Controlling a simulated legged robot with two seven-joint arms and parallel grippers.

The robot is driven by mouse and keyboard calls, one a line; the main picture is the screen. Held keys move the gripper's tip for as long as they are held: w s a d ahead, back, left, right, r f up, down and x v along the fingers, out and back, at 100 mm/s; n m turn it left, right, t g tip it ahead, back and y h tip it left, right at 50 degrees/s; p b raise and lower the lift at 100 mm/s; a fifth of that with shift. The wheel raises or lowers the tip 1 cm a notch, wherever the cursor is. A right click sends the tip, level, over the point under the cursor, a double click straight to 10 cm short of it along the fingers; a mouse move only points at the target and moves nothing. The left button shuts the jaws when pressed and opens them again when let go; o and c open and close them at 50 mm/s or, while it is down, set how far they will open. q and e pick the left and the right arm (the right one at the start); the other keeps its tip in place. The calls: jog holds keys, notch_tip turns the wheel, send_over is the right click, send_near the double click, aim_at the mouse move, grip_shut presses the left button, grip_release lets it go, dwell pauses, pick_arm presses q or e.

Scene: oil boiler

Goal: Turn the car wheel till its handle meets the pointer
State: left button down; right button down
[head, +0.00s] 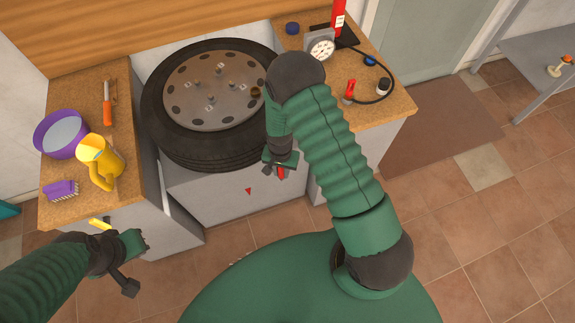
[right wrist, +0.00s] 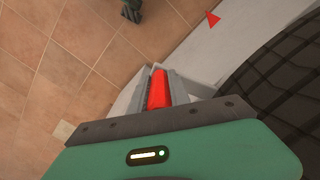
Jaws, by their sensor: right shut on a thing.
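The car wheel (head: 172,131) lies flat on a white stand, with a grey, holed disc and studs on top. The red pointer (head: 248,191) is a small triangle on the stand's front, also in the right wrist view (right wrist: 213,19). My right gripper (head: 281,164) is at the wheel's front right edge, shut on the red handle (right wrist: 159,90). The handle is right of the pointer in the head view, clearly apart from it. Where it joins the wheel is hidden. My left gripper (head: 138,243) is low at the left, away from the wheel; its jaws are unclear.
The left counter (head: 70,205) bears a purple bowl (head: 61,134), a yellow jug (head: 103,158), a purple brush (head: 61,189) and an orange-handled tool (head: 107,103). The right counter (head: 385,110) bears a gauge (head: 321,46) with a hose.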

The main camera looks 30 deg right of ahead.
jog(key=w+a+m+p, duration=0.1)
jog(key=a+m, duration=0.3)
jog(key=a, duration=0.8)
jog(key=shift+w+a+r, duration=0.15)
jog(key=shift+a, duration=0.2)
jog(key=c, duration=1.2)
grip_release()
notch_tip(320, 180, up, 17)
jog(key=p, duration=0.1)
jog(key=shift+f+p, duration=0.2)
jog(key=shift+p, duration=0.15)
